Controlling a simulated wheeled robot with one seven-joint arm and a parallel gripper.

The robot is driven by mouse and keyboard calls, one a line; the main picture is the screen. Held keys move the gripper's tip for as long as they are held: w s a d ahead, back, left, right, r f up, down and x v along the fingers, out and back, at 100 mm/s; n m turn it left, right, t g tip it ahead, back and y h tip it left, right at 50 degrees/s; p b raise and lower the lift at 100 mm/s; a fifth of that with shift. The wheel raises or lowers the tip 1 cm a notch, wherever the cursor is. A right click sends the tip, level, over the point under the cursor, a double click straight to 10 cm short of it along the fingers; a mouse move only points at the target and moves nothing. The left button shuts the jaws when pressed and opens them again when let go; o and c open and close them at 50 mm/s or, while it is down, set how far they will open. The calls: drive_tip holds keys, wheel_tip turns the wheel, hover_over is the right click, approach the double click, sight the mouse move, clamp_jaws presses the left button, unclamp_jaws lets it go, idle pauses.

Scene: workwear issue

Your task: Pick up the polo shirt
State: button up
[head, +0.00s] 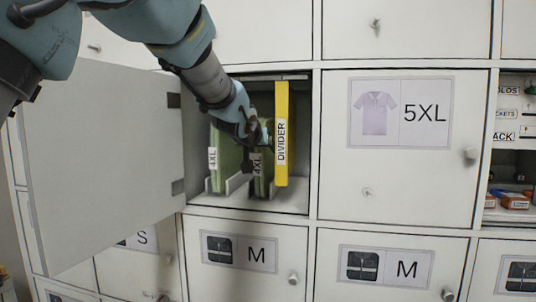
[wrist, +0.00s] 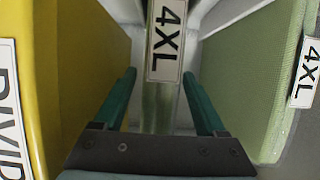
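Two green folded garments stand upright in the open locker compartment, each with a 4XL tag. The left one (head: 226,158) also shows at the right of the wrist view (wrist: 258,75). The other (head: 263,185) stands between it and the yellow divider; in the wrist view it is the narrow green piece (wrist: 159,105) below the middle 4XL tag. Which is the polo shirt, I cannot tell for sure. My gripper (head: 256,135) is inside the compartment. In the wrist view its teal fingers (wrist: 163,95) are open, one on each side of the middle garment, with gaps visible.
The yellow divider (head: 281,135) stands close on the right of the gripper; it also shows in the wrist view (wrist: 85,60). The grey compartment door (head: 100,160) hangs open at left. A closed 5XL door (head: 400,180) is at right, with closed M doors below.

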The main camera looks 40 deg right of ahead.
clamp_jaws()
idle(0.3)
drive_tip(key=shift+r, duration=0.2)
